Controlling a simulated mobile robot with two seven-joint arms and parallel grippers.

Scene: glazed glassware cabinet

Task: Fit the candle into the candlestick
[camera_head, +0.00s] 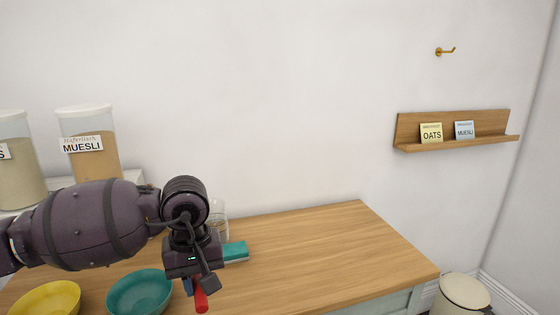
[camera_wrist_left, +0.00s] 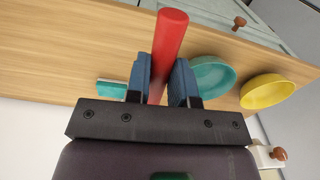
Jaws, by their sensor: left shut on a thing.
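My left gripper (camera_head: 194,287) is shut on the red candle (camera_head: 201,300), above the wooden counter. In the left wrist view the candle (camera_wrist_left: 169,42) runs between the two blue fingers of the left gripper (camera_wrist_left: 161,78) and sticks out well past them, slightly tilted in the picture. In the head view only a short piece of the candle shows below the gripper. I cannot make out a candlestick in either view. My right gripper is not in view.
A teal bowl (camera_head: 139,292) and a yellow bowl (camera_head: 46,299) stand left on the wooden counter (camera_head: 330,245). A teal block (camera_head: 235,251) and a clear glass object (camera_head: 219,216), partly hidden, are beside my wrist. The counter's right side is clear. Muesli container (camera_head: 92,146) stands back left.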

